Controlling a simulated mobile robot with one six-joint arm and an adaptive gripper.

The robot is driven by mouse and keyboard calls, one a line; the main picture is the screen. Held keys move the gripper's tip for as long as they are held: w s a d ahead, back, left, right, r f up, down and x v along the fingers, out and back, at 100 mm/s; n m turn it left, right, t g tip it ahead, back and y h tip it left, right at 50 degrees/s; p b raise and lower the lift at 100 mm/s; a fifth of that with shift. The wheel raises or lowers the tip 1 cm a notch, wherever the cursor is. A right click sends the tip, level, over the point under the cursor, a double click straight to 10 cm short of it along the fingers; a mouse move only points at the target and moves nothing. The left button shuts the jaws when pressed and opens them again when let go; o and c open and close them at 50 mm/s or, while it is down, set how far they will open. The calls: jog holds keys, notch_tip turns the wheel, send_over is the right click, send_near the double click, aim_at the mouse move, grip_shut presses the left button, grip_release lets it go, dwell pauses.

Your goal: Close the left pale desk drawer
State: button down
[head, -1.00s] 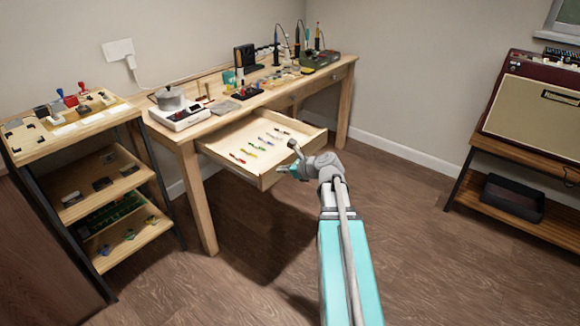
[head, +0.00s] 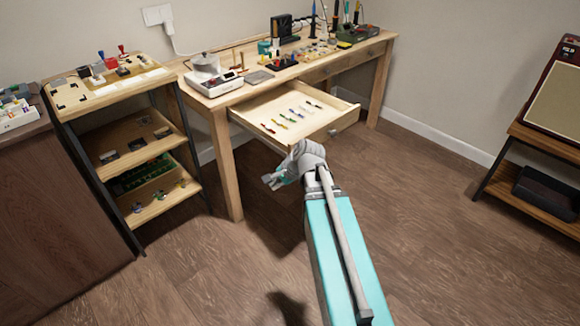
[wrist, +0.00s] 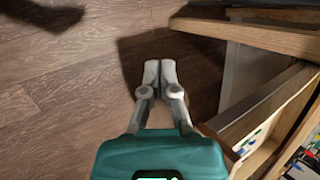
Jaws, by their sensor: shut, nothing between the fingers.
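The left pale desk drawer (head: 322,119) stands pulled well out from under the wooden desk, with rows of small coloured parts inside. Its front faces lower right, and my arm overlaps its near corner. My gripper (head: 266,182) is below and left of that corner in the head view, apart from the drawer as far as I can see. In the wrist view my gripper (wrist: 156,66) has its fingers together and empty over the dark floor. The drawer's pale wall (wrist: 268,101) shows at right there, beside the fingers, with coloured parts beyond it.
The desk (head: 225,150) carries a scale, soldering tools and small parts. A shelf rack (head: 140,150) stands left of it, with a brown cabinet (head: 60,210) further left. A low stand (head: 540,145) with an amplifier is at right. The floor (head: 430,240) in front is clear.

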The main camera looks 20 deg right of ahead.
jog(key=s+a+f+n+g+h, duration=0.3)
jog(key=s+a+n, duration=0.4)
jog(key=n, duration=0.7)
jog(key=shift+s+a+g+h, duration=0.3)
jog(key=shift+s+g+h, duration=0.5)
jog(key=shift+s, duration=0.3)
jog(key=shift+d, duration=0.1)
